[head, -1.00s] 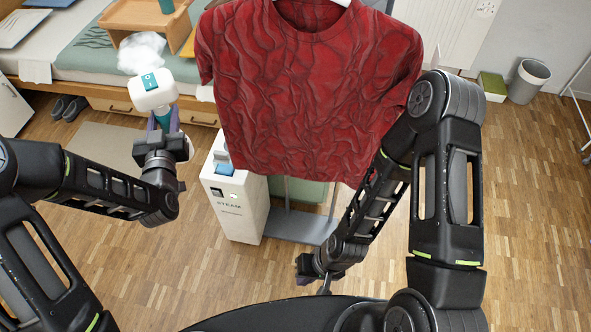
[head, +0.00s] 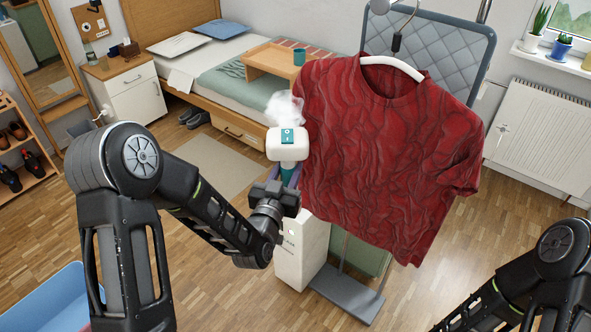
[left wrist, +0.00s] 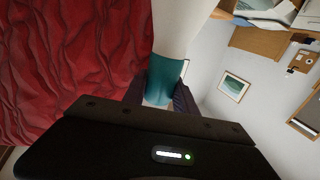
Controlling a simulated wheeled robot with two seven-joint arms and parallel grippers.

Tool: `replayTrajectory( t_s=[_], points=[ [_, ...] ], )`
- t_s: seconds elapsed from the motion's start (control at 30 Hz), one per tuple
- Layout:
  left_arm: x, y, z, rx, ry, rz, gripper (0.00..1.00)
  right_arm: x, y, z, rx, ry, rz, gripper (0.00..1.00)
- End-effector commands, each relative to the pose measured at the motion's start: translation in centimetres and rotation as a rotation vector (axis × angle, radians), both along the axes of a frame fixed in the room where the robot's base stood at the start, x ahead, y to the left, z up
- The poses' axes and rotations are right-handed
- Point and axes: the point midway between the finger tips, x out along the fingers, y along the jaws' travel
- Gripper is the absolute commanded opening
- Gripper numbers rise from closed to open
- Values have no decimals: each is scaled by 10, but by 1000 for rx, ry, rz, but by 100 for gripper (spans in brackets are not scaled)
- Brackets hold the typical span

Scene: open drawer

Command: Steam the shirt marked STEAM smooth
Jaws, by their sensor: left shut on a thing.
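A red shirt (head: 385,150) hangs on a white hanger (head: 392,66), with deep creases all over its front. It also fills the left of the left wrist view (left wrist: 70,60). I see no mark on the shirt. My left gripper (head: 287,180) is shut on the teal handle (left wrist: 160,78) of a white steamer head (head: 287,143). The head is upright beside the shirt's left sleeve edge; I cannot tell whether they touch. White steam (head: 285,108) rises above it. A white steamer base (head: 303,262), its lettering partly hidden by my arm, stands below. My right gripper is out of view.
A grey stand foot (head: 347,296) is on the floor under the shirt, and a quilted grey board (head: 440,50) stands behind it. A bed (head: 205,62) with a wooden tray (head: 262,62) is behind. A blue bin (head: 45,300) is at lower left.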

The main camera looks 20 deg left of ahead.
Motion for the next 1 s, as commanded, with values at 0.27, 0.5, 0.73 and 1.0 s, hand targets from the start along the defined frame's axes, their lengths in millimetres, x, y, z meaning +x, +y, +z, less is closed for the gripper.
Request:
replayTrajectory(
  t_s=[0.27, 0.5, 0.73, 1.0],
  points=[
    [2, -11, 39, 6, -11, -190, 0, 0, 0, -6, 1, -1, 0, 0],
    [-19, -26, 64, 6, -5, -468, 0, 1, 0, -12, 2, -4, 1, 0],
    [-47, -30, 63, 1, -2, -651, 0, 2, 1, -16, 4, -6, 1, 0],
    [-54, -31, 61, 0, -3, -689, 0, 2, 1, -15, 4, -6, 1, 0]
  ],
)
